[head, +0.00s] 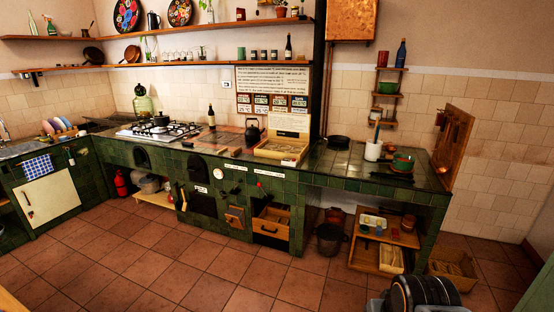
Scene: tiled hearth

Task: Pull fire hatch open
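The green tiled hearth (300,190) runs along the back wall. Its front has several small hatches, and I cannot tell which one is the fire hatch. A dark arched hatch (197,168) sits under the counter edge, with a dark square hatch (202,201) below it. A small brown, framed hatch (235,217) is to the right of the square one. Another dark arched hatch (142,158) is further left. All look closed, but they are too small to be certain. My gripper is not in view. A dark rounded part of my arm shows at the bottom right.
A wooden drawer (271,221) lies right of the brown hatch. A dark bucket (329,239) and a low wooden shelf (384,234) stand further right. A red extinguisher (121,182) is at the left. The tiled floor (190,265) before the hearth is clear.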

